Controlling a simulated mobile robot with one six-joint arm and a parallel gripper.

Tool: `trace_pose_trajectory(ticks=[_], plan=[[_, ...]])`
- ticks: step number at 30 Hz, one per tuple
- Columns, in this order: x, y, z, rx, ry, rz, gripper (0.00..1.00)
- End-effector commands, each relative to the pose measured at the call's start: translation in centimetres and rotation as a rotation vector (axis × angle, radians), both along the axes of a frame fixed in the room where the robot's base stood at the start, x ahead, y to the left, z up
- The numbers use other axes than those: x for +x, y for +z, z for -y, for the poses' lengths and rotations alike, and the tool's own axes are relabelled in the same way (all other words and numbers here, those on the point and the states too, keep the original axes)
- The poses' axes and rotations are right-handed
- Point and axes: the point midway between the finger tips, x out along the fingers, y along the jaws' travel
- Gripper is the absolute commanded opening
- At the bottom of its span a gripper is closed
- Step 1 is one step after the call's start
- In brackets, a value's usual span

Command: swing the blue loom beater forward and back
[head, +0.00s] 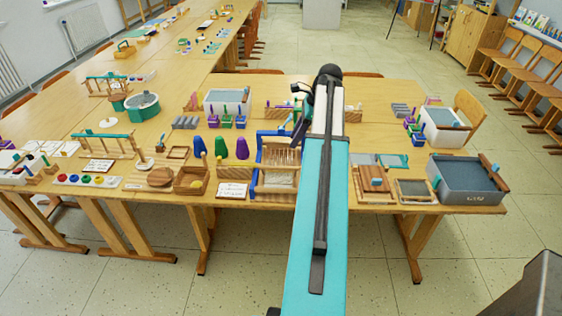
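The small wooden loom (274,180) stands near the front edge of the table, with pale threads and blue parts. A blue bar (273,133), which looks like its beater, crosses the far end of the loom. My turquoise and white arm reaches over the table and hides the loom's right side. Dark parts at the arm's end, seemingly my gripper (300,127), show just left of the arm, near the loom's far right corner. The fingers are too small and covered to tell whether they are open or touch the bar.
Left of the loom stand blue, green and purple cones (221,147), a wooden box (191,180) and a white card (233,190). Behind is a white tub (227,101). To the right are wooden frames (373,184) and a grey basin (466,180).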

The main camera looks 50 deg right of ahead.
Motion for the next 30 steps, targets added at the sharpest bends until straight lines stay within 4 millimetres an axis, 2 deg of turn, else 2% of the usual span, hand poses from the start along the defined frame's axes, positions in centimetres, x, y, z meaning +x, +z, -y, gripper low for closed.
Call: trace_pose_trajectory(ticks=[14, 20, 30], plan=[[0.2, -0.6, -0.1, 0.000, 0.000, 0.000, 0.31], [0.6, -1.9, -0.5, 0.000, 0.001, 0.000, 0.31], [1.8, -5.3, -1.3, 0.000, 0.001, 0.000, 0.31]])
